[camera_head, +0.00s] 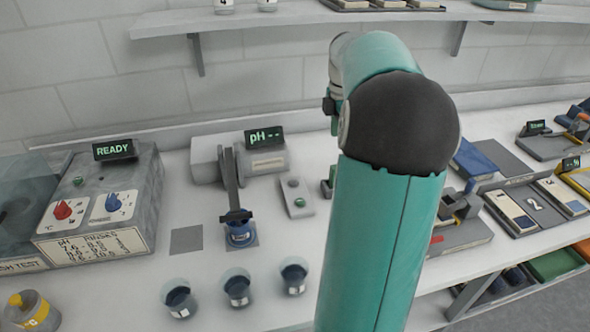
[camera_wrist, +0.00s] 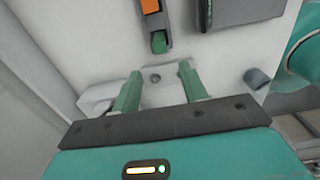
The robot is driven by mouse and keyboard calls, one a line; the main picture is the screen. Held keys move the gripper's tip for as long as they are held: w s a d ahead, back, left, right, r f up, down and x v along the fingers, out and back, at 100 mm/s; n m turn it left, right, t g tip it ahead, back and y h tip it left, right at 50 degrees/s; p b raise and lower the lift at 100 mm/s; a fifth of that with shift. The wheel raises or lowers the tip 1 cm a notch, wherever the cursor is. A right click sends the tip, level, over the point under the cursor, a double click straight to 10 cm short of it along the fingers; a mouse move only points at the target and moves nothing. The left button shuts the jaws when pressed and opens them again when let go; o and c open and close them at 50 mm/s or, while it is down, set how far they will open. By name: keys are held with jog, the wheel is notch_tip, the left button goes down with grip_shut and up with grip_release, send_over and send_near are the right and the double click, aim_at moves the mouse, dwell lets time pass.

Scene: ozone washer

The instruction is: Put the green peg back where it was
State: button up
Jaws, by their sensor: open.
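My gripper (camera_wrist: 159,72) is open, with its two green fingers apart in the wrist view. Nothing shows held between them. A pale plate (camera_wrist: 96,97) lies behind the fingers, and a small round dark hole or recess (camera_wrist: 155,78) shows in the gap. Above the fingertips, a dark grey strip carries an orange patch (camera_wrist: 150,6) and a small green block (camera_wrist: 159,42) at its near end. I cannot tell whether this block is the green peg. In the head view my arm hides much of the middle of the bench, and no peg is clearly seen there.
A pH meter (camera_head: 267,162) stands left of my arm, with a small pale plate (camera_head: 296,197) beside it. Cups (camera_head: 236,288) stand along the front. A control box (camera_head: 100,205) is at left. Numbered trays (camera_head: 530,208) lie at right. A wall shelf (camera_head: 270,18) runs above.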

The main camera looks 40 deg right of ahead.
jog(key=w+a+r+m+t+h, duration=0.1)
jog(key=a+r+m, duration=0.1)
jog(key=a, duration=0.9)
jog(key=w+a+r+m+t+h, duration=0.1)
jog(key=w+a+r+m, duration=0.15)
jog(key=a, duration=0.95)
jog(key=s+a+f+m+t+y, duration=0.1)
jog(key=s+a+f+m, duration=0.1)
jog(key=s+a, duration=0.3)
jog(key=s+a+f+m+t+y, duration=0.1)
jog(key=s+a+m, duration=0.4)
jog(key=a, duration=0.8)
jog(key=shift+s+a+f+t, duration=0.2)
jog(key=shift+s+f+t, duration=0.35)
jog(key=shift+f+t, duration=0.3)
jog(key=shift+c, duration=0.7)
jog(key=shift+d+m, duration=0.2)
jog(key=shift+m, duration=0.05)
